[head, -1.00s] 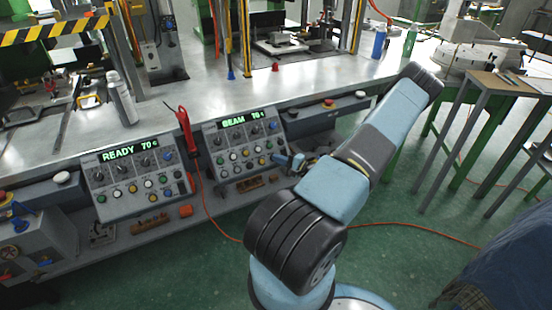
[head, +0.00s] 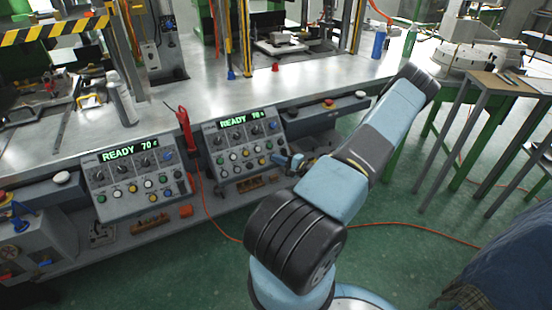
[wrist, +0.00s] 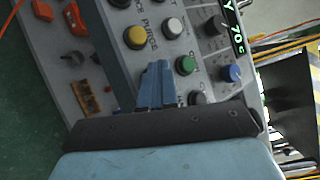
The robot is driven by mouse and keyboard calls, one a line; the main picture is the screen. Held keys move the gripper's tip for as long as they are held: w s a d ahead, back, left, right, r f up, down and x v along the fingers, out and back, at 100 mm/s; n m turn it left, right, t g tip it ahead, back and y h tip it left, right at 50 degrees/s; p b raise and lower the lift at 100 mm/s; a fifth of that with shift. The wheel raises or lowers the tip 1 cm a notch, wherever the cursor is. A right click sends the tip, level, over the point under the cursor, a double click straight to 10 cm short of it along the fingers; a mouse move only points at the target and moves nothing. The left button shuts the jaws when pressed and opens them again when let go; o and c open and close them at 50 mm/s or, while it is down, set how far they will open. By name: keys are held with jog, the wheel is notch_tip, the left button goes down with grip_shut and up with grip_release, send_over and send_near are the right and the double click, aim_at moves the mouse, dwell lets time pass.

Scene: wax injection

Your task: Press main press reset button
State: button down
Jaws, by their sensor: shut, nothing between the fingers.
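My gripper (head: 276,158) is shut and empty at the right edge of the right control panel (head: 214,143), whose display (head: 240,119) reads READY 70. In the wrist view its closed blue fingers (wrist: 158,68) are over the panel face, between a yellow button (wrist: 136,37) labelled PURGE and a green button (wrist: 186,65). A white button (wrist: 173,27) and a blue knob (wrist: 231,73) are also in this view. The fingers hide part of the panel. I cannot read a reset label, and I cannot tell whether the fingertips touch a button.
A second control panel (head: 102,211) stands to the left, also reading READY 70. A red tool (head: 184,127) with a cord hangs between the panels. The steel bench (head: 210,95) runs behind. An orange hose (head: 410,226) lies on the green floor.

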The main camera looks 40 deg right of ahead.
jog(key=shift+s, duration=0.1)
jog(key=shift+s+a+r, duration=0.1)
jog(key=shift+s+r, duration=0.45)
dwell(0.4)
jog(key=s+r, duration=0.1)
jog(key=s, duration=0.1)
jog(key=s+a+r, duration=0.1)
jog(key=r, duration=0.1)
jog(key=shift+s+r, duration=0.1)
jog(key=shift+s, duration=0.25)
dwell(0.4)
